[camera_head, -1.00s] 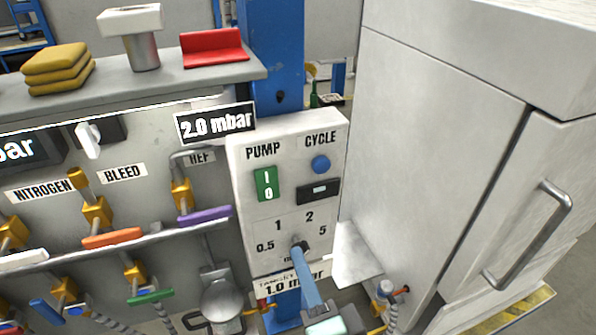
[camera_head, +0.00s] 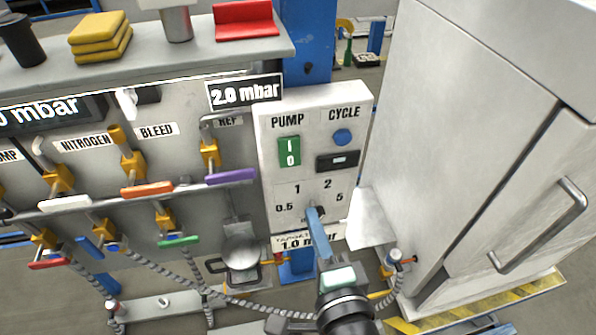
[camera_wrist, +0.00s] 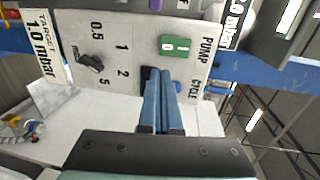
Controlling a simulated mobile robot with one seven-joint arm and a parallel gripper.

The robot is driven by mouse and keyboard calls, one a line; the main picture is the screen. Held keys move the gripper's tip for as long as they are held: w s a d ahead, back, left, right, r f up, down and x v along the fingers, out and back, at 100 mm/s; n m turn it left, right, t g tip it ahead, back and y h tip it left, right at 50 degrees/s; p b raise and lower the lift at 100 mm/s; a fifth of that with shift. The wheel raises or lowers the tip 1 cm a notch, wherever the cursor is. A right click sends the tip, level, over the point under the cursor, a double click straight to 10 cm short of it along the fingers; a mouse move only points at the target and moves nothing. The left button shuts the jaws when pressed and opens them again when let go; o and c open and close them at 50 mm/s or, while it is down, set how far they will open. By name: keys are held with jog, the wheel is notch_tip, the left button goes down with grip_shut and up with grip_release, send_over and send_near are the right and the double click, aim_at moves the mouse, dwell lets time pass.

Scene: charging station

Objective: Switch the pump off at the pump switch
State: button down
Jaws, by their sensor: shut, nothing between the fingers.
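The pump switch is a green rocker (camera_head: 289,151) marked I and 0, under the PUMP label on a white control box (camera_head: 270,185). It also shows in the wrist view (camera_wrist: 175,45), upper centre and uncovered. My gripper (camera_head: 316,214) has slim blue fingers, shut and empty. In the head view their tips lie below the switch, over the dial area. In the wrist view my fingertips (camera_wrist: 160,76) lie beside the switch on the CYCLE side, apart from it in the picture. They partly cover the CYCLE controls there. Contact with the box cannot be told.
The blue CYCLE button (camera_head: 342,137) and a black display (camera_head: 337,161) sit right of the switch. A black dial (camera_wrist: 90,62) is below. Valves with coloured handles, such as purple (camera_head: 231,176), are at left. A grey cabinet (camera_head: 455,130) stands close on the right.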

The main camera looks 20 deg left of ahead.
aim_at(294, 166)
jog(key=p+x, duration=0.4)
jog(key=x, duration=0.7)
jog(key=shift+a, duration=0.1)
jog(key=shift+w, duration=0.2)
jog(key=shift+f, duration=0.1)
jog(key=b, duration=0.3)
jog(key=shift+w+a+t, duration=0.2)
jog(key=shift+w+t, duration=0.05)
jog(key=shift+t, duration=0.05)
jog(key=shift+f, duration=0.15)
